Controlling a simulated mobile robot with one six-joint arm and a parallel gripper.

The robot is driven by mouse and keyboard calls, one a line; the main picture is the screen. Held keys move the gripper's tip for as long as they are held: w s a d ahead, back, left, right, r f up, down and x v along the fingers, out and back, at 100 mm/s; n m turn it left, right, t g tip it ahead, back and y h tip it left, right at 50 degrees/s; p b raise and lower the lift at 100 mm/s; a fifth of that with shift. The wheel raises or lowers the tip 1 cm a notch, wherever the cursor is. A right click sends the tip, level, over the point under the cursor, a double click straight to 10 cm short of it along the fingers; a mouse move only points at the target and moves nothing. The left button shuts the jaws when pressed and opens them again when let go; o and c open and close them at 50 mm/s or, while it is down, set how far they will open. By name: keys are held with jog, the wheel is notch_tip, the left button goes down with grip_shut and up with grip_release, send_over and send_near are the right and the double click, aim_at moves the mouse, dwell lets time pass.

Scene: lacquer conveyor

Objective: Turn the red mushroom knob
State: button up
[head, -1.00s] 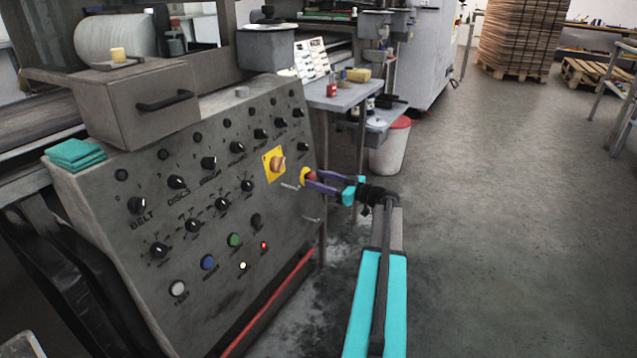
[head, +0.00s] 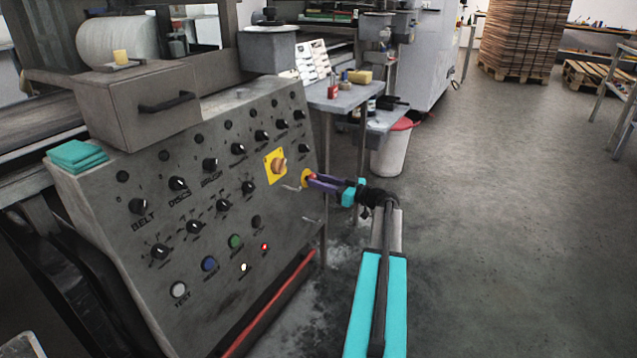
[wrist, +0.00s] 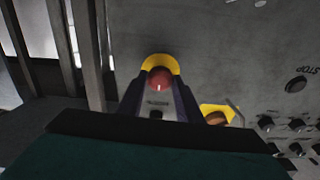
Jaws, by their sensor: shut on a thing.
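The red mushroom knob (wrist: 160,76) sits on a yellow round base (wrist: 158,60) on the grey control panel. In the wrist view it lies between the tips of the two dark purple fingers. My gripper (wrist: 160,88) is shut on it, with a finger on each side. In the head view my gripper (head: 312,182) reaches the panel's right edge from the right, and its fingers largely hide the knob. Part of the yellow base (head: 307,174) shows there.
An orange-red rotary switch on a yellow square plate (head: 268,168) is close beside the knob. Metal handles (head: 290,188) stick out nearby. Several black dials and coloured buttons cover the grey panel (head: 120,240). A small table (head: 340,100) and white bin (head: 390,155) stand behind.

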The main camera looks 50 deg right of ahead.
jog(key=shift+a+m+h+p, duration=0.1)
jog(key=shift+m+h+p, duration=0.35)
jog(key=shift+m, duration=1.35)
jog(key=shift+a+m+h+p, duration=0.1)
jog(key=shift+m+h+p, duration=0.3)
jog(key=shift+m, duration=1.4)
jog(key=o, duration=1)
jog(key=shift+o, duration=0.2)
jog(key=shift+s+d, duration=0.1)
jog(key=s+d+p, duration=0.1)
jog(key=s+p, duration=0.2)
jog(key=s, duration=1)
jog(key=shift+s+d+r, duration=0.2)
jog(key=shift+s+d, duration=0.1)
jog(key=shift+d, duration=0.1)
